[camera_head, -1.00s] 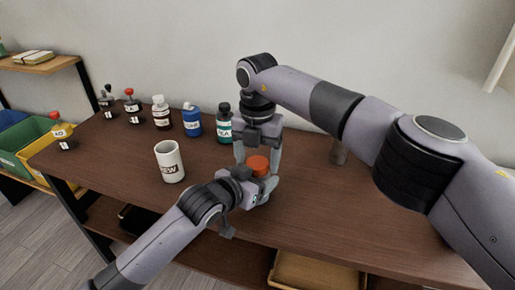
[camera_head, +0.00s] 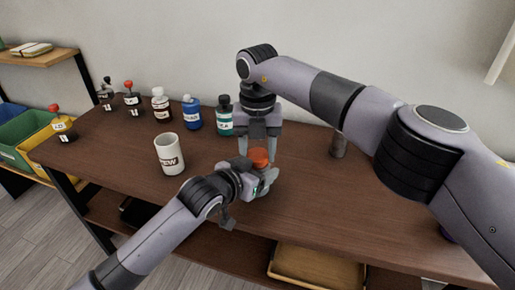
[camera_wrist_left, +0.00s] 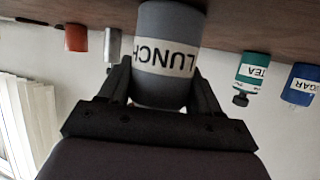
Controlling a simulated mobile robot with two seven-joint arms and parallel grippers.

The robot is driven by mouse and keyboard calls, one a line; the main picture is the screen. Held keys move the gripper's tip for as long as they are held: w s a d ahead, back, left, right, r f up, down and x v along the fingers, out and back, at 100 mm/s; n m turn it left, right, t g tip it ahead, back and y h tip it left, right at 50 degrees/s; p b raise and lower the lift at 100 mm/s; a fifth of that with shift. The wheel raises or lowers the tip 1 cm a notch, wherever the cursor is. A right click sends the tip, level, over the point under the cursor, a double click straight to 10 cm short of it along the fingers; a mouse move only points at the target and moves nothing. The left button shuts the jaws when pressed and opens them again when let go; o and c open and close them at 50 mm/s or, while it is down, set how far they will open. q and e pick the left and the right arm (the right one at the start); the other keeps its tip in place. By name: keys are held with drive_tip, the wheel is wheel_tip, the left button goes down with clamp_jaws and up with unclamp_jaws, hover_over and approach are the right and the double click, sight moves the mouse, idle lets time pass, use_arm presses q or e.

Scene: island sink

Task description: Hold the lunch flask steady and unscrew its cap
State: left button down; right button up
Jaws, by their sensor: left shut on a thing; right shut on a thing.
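The lunch flask is a grey cylinder with a white LUNCH label in the left wrist view (camera_wrist_left: 166,55), where things appear upside down. In the head view its body is mostly hidden by my left gripper (camera_head: 262,184), which is shut around it from the left. Its orange-red cap (camera_head: 259,157) shows on top. My right gripper (camera_head: 259,155) comes down from above and is shut on the cap, with its fingers at the cap's sides. I cannot tell whether the cap has turned.
A white mug (camera_head: 169,155) stands to the left. Several labelled bottles line the back, including a green TEA bottle (camera_head: 224,117) and a blue bottle (camera_head: 192,114). A grey cylinder (camera_head: 338,147) stands at the back right.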

drive_tip(key=o, duration=1.2)
drive_tip(key=shift+c, duration=0.2)
wheel_tip(320, 180, up, 4)
drive_tip(key=shift+r, duration=0.25)
drive_tip(key=shift+c, duration=0.3)
wheel_tip(320, 180, up, 2)
drive_tip(key=shift+r+m, duration=0.1)
drive_tip(key=shift+m, duration=0.8)
drive_tip(key=shift+r+m, duration=0.5)
drive_tip(key=shift+m, duration=0.2)
drive_tip(key=shift+f, duration=0.15)
wheel_tip(320, 180, down, 7)
drive_tip(key=shift+f, duration=0.2)
